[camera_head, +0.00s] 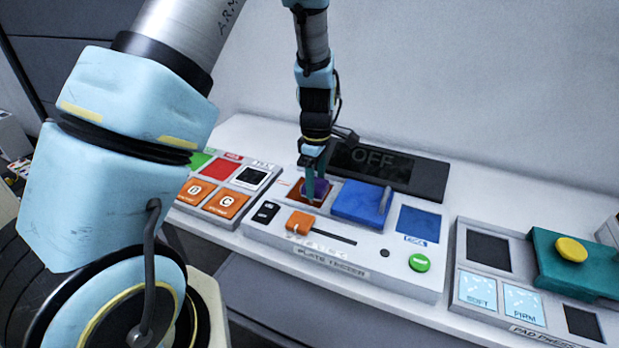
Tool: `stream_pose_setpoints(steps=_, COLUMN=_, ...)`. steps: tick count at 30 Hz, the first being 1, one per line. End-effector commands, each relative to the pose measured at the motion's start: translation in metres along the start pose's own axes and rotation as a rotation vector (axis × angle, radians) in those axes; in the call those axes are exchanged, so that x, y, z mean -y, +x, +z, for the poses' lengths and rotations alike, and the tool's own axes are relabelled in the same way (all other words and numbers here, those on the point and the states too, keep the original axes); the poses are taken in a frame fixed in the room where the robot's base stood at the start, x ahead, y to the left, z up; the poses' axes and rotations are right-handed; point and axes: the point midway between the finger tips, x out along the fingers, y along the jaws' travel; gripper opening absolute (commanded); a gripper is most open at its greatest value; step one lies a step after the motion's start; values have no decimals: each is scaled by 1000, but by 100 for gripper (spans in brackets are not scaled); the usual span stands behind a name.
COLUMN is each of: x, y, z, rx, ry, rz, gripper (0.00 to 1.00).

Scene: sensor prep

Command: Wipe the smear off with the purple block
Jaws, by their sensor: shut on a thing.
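The purple block (316,187) is held between the fingers of my gripper (318,178), which points down over the plate tester (330,262). My gripper is shut on the block. The block is at a dark red-brown patch (297,190) on the left recess of the tester. I cannot tell whether the block touches the surface, or how much of the patch is smear, because the block and fingers cover part of it.
Right of my gripper stand a blue lid with a handle (358,203) and a blue square (418,224). An orange slider (300,223) and green button (420,262) are in front. A black OFF display (378,160) stands behind. Coloured pads lie left, a teal press (575,262) right.

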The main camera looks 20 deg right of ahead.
Motion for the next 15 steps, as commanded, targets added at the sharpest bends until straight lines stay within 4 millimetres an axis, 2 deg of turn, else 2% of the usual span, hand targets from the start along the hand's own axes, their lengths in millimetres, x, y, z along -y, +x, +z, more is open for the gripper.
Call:
stream_pose_setpoints(steps=4, x=0, y=0, z=14, rx=0, ry=1, rz=-1, gripper=25)
stream_pose_setpoints(steps=6, x=0, y=0, z=20, rx=1, ry=1, rz=-1, gripper=9)
stream_pose_setpoints(steps=7, x=0, y=1, z=22, rx=1, ry=1, rz=-1, gripper=10)
stream_pose_setpoints(steps=8, x=0, y=1, z=23, rx=2, ry=2, rz=-1, gripper=0)
stream_pose_setpoints(steps=15, x=2, y=1, z=26, rx=5, ry=4, rz=-2, gripper=0)
